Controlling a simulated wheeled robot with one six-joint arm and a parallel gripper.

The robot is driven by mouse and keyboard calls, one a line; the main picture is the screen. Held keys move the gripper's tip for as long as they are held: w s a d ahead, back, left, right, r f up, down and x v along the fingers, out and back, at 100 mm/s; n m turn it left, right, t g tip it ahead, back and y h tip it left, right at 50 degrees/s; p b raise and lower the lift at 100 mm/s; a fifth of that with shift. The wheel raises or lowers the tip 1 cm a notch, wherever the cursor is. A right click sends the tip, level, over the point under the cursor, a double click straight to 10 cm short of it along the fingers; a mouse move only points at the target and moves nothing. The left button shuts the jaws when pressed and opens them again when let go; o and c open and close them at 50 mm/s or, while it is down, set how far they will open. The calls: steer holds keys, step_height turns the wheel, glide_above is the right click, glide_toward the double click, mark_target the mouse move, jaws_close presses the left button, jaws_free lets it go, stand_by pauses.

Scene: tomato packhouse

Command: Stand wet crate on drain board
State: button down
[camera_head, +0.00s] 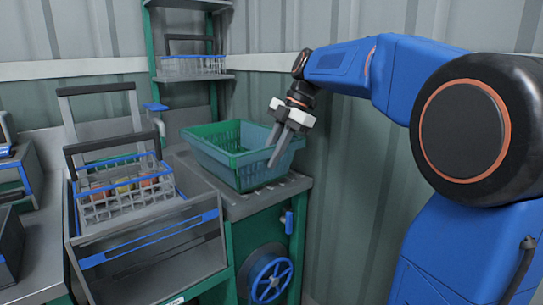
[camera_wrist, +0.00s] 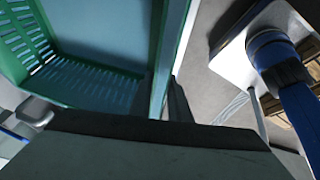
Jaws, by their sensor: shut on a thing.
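The green-blue crate (camera_head: 222,162) is upright with its open top facing up, at the grey ribbed drain board (camera_head: 262,203). I cannot tell for sure whether its base touches the board. My gripper (camera_head: 271,154) comes down from above and is shut on the crate's right-hand wall. In the wrist view the crate (camera_wrist: 92,85) fills the upper left, with its slotted wall and inside showing. A finger (camera_wrist: 179,103) lies against the wall there.
A wire basket of coloured items (camera_head: 125,190) sits in a grey bin with a blue stripe (camera_head: 150,245), left of the board. A shelf rack (camera_head: 190,77) stands behind. The corrugated wall (camera_head: 350,150) is close on the right. A blue handwheel (camera_head: 271,280) is below.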

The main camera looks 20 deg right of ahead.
steer(key=shift+f, duration=0.4)
stand_by(0.3)
steer(key=c, duration=1.6)
jaws_free()
steer(key=c, duration=0.3)
steer(key=shift+r, duration=3.5)
steer(key=shift+s, duration=0.1)
